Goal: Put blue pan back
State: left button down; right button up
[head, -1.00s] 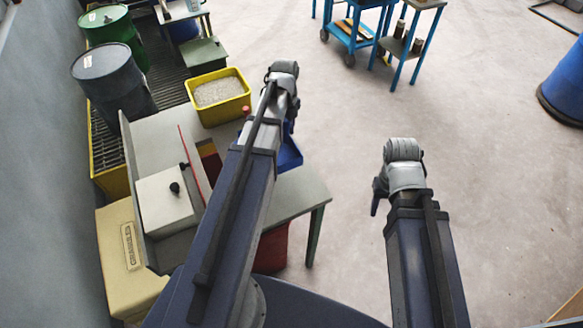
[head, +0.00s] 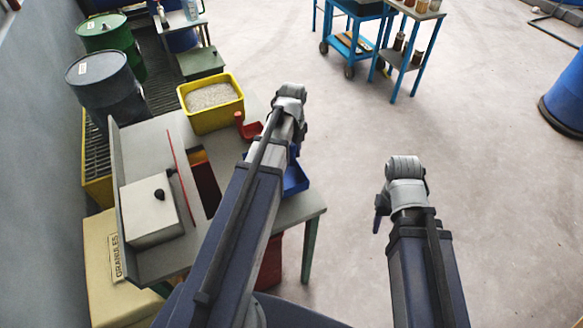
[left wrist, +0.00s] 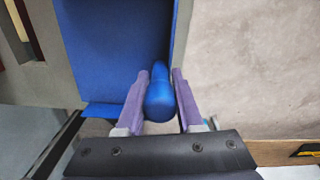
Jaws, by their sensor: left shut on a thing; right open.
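The blue pan (head: 296,180) is at the right side of the grey workbench (head: 292,212), partly hidden by my left arm. In the left wrist view it shows as a wide blue tray (left wrist: 118,45) with a rounded blue handle (left wrist: 161,98). My left gripper (left wrist: 158,76) is shut on this handle, one purple finger on each side. I cannot tell whether the pan touches the bench top. My right gripper (head: 380,208) is open and empty over bare floor, right of the bench; its fingers are mostly hidden.
A yellow bin of granules (head: 211,105) and a red scoop (head: 248,127) stand at the bench's far end. A white box (head: 150,210) and a dark-red slot (head: 204,180) are further left. Drums line the wall. A blue trolley (head: 352,42) is beyond clear floor.

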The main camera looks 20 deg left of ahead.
aim_at(292, 161)
pick_arm(q)
jog(key=shift+f, duration=0.1)
notch_tip(292, 161, down, 4)
jog(key=b, duration=0.3)
jog(key=shift+b, duration=0.4)
jog(key=shift+r, duration=0.2)
jog(key=shift+f, duration=0.15)
jog(key=c, duration=0.5)
grip_release()
jog(key=shift+c, duration=0.2)
